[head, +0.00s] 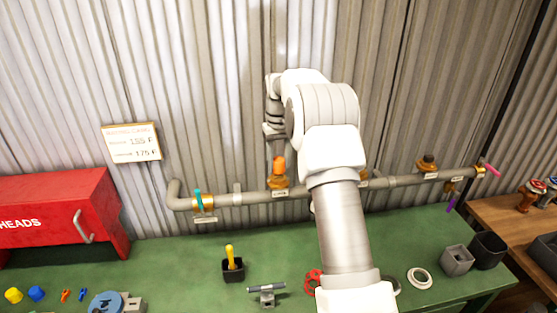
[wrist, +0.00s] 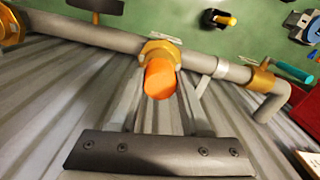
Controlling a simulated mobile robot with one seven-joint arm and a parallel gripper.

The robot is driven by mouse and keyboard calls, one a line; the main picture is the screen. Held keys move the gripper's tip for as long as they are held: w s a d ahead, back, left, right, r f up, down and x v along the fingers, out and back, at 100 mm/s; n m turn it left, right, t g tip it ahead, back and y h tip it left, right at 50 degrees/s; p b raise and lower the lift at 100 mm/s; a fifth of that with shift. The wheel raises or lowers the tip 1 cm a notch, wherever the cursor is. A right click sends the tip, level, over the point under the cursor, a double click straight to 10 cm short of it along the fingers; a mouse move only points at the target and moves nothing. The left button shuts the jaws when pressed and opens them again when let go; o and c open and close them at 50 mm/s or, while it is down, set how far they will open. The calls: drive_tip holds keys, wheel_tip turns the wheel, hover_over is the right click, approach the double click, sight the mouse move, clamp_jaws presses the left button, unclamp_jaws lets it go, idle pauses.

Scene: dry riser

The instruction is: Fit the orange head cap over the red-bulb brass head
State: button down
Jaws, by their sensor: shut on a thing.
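The orange head cap (wrist: 160,80) is at the brass fitting (wrist: 160,48) on the grey pipe; in the head view the cap (head: 279,164) stands upright directly above the fitting (head: 278,183). Any red bulb is hidden, and I cannot tell how far down the cap sits. My gripper (wrist: 160,72) is shut on the cap, with pale fingertips at its sides and its dark body at the bottom of the wrist view. In the head view its fingers are hard to make out against the wall.
The pipe (head: 237,197) runs along the corrugated wall behind the green bench (head: 190,260). A teal-handled valve (head: 198,199) is left of the cap. Another brass fitting (head: 427,165) is farther right. A red box (head: 60,215) stands at left. A dark holder (head: 233,271) stands in front.

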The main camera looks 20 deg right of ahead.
drive_tip(key=shift+f+b, duration=0.35)
drive_tip(key=shift+f, duration=0.45)
drive_tip(key=shift+c, duration=1.4)
unclamp_jaws()
drive_tip(key=shift+r, duration=0.2)
wheel_tip(320, 180, up, 17)
drive_tip(key=p, duration=0.1)
drive_tip(key=shift+p, duration=0.35)
